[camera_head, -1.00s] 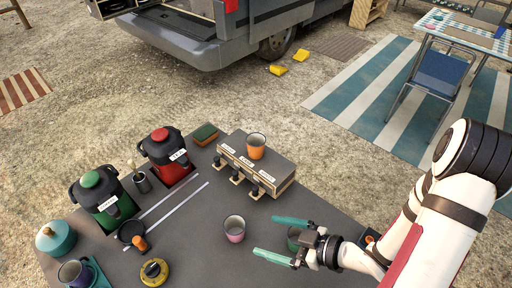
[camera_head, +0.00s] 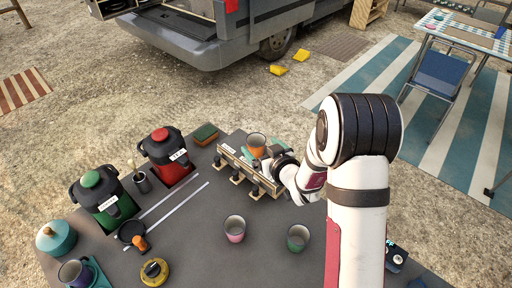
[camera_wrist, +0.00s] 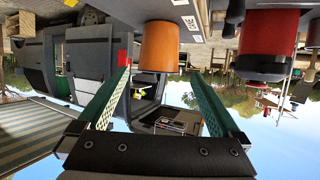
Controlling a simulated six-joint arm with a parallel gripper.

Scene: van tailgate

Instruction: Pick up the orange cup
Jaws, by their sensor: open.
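My gripper (camera_wrist: 162,88) holds nothing there. I cannot tell if a finger touches the cup.
A pink-based cup (camera_head: 234,229) and a green cup (camera_head: 298,237) stand on the grey table. A red dispenser (camera_head: 168,155) and a green dispenser (camera_head: 104,197) are at the left. A sponge (camera_head: 206,134) lies beside the box. The table's front middle is clear.

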